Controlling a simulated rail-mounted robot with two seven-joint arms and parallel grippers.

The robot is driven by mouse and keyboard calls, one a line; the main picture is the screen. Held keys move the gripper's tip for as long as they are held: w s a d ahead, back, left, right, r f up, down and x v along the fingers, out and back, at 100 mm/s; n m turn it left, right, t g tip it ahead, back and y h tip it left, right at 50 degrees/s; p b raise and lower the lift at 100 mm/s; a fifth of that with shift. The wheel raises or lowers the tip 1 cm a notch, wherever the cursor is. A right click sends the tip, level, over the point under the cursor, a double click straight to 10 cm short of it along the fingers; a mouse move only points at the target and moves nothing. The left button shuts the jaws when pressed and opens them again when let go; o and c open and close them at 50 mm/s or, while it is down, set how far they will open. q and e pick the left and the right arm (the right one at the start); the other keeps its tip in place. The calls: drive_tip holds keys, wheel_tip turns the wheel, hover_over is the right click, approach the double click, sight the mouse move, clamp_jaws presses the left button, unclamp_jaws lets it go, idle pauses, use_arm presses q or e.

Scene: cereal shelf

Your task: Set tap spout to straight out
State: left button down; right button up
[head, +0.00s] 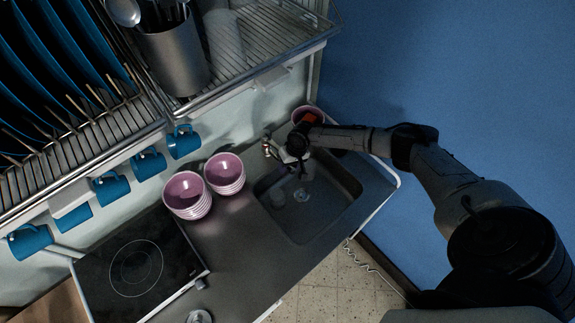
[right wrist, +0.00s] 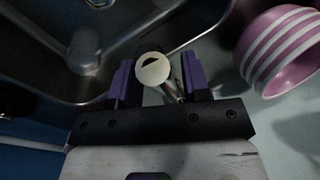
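The tap (head: 267,149) stands at the back edge of the sink (head: 345,180), partly hidden by my right gripper (head: 283,151) in the head view. In the right wrist view, a metal tap part with a round pale end (right wrist: 153,69) sits between the two purple fingers of my right gripper (right wrist: 156,78). The fingers are apart, with a visible gap at least on the left side. I cannot tell whether the right finger touches the part. The spout's direction is not clear. My left gripper is not in view.
Two stacks of pink bowls (head: 185,192) (head: 224,171) stand left of the sink. Another pink striped bowl (right wrist: 283,50) is close beside my right gripper. A hob (head: 137,264) lies further left. Blue mugs (head: 184,142) hang under the dish rack (head: 262,35) above.

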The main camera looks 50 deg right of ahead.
drive_tip(key=shift+o, duration=0.4)
drive_tip(key=b+v, duration=0.1)
drive_tip(key=v, duration=1.2)
drive_tip(key=shift+r, duration=0.4)
